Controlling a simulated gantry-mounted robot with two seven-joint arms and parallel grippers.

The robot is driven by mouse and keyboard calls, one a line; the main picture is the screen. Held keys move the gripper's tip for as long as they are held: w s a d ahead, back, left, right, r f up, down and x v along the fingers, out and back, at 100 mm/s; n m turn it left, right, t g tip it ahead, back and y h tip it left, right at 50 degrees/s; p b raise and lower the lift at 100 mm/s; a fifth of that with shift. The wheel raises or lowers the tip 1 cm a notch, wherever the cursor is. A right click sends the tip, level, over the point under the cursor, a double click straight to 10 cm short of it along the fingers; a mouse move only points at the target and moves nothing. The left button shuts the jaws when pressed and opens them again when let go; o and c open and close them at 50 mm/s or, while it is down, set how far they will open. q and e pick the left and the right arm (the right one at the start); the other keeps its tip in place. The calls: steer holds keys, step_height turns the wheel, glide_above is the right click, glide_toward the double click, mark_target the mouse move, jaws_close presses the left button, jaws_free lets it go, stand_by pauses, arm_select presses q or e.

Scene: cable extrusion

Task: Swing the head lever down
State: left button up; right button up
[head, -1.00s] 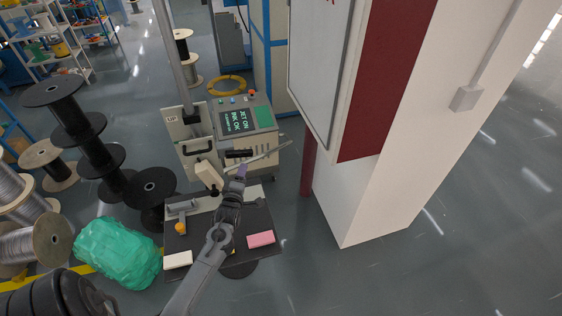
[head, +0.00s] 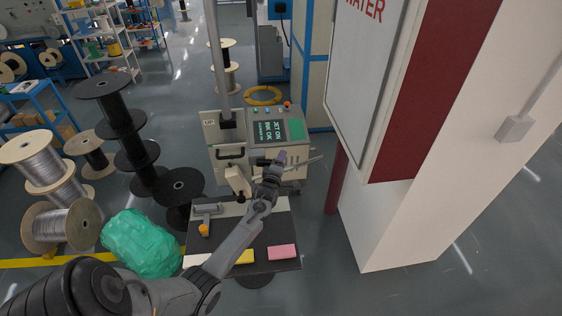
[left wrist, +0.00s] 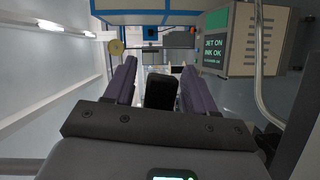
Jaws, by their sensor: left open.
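My left gripper (head: 281,157) has purple fingers and reaches over the bench to the front of the printer cabinet. In the left wrist view its two fingers (left wrist: 160,75) stand apart, open. A dark block, apparently the lever's black grip (left wrist: 160,92), shows in the gap between them; I cannot tell whether either finger touches it. In the head view the dark grip (head: 262,161) is beside the fingers, partly covered. The beige print head (head: 238,180) is just left of the gripper, tilted above the bench. My right gripper is out of view.
The printer cabinet (head: 230,165) has a lit screen (head: 269,131). A thin pale rod (head: 307,161) sticks out right of my gripper. The dark bench (head: 225,256) holds a pink block (head: 282,252). A white pillar (head: 395,225) stands right; black spools (head: 122,122) stand left.

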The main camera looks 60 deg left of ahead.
arm_select(q)
steer(key=shift+w+a, duration=0.25)
jaws_close()
stand_by(0.3)
